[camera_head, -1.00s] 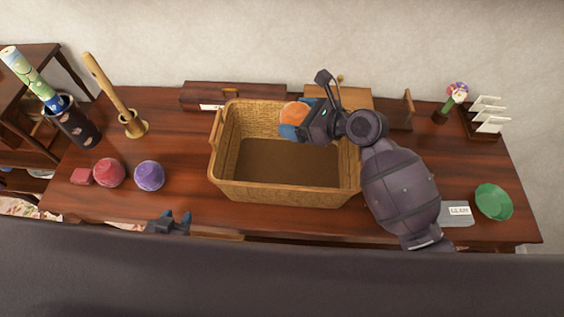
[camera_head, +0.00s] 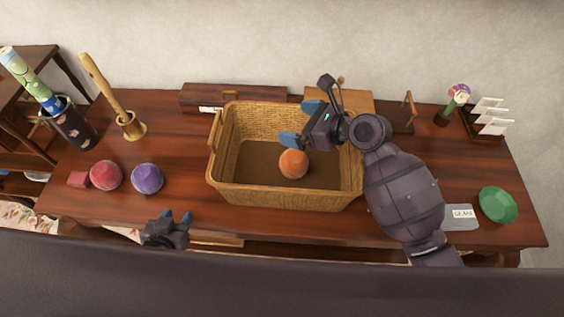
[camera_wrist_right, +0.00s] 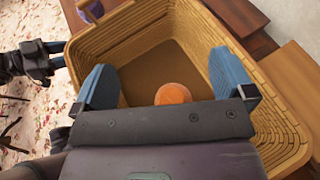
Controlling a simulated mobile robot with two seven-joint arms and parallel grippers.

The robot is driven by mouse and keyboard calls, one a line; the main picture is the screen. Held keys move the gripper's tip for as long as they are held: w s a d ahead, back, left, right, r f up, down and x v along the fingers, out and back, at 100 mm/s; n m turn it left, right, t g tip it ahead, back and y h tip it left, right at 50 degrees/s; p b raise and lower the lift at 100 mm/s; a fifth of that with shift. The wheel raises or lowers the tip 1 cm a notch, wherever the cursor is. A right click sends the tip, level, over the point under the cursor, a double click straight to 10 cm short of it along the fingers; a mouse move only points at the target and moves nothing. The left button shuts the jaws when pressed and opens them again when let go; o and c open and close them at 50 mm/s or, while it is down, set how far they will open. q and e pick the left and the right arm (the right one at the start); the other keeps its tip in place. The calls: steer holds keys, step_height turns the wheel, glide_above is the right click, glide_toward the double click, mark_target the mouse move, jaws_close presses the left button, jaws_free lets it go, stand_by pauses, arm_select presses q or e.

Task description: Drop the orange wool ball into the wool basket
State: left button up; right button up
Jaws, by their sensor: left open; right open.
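The orange wool ball (camera_head: 293,164) is inside the wicker wool basket (camera_head: 275,196), low down near the middle-right of its floor. The ball also shows in the right wrist view (camera_wrist_right: 173,94) below the fingers, against the basket's brown floor, with the basket wall (camera_wrist_right: 200,35) around it. My right gripper (camera_head: 299,122) is open and empty, above the basket's back right part, apart from the ball. Its two blue fingers are spread wide in the right wrist view (camera_wrist_right: 167,82). My left gripper (camera_head: 177,217) is open and empty at the table's front edge, left of the basket.
A red wool ball (camera_head: 106,175) and a purple one (camera_head: 147,178) sit on the wooden table (camera_head: 180,150) left of the basket. Tall holders stand at the back left. A green dish (camera_head: 497,204) and a labelled grey item (camera_head: 461,217) lie at the right.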

steer(key=v, duration=1)
steer(key=shift+d, duration=0.15)
steer(key=shift+s, duration=0.1)
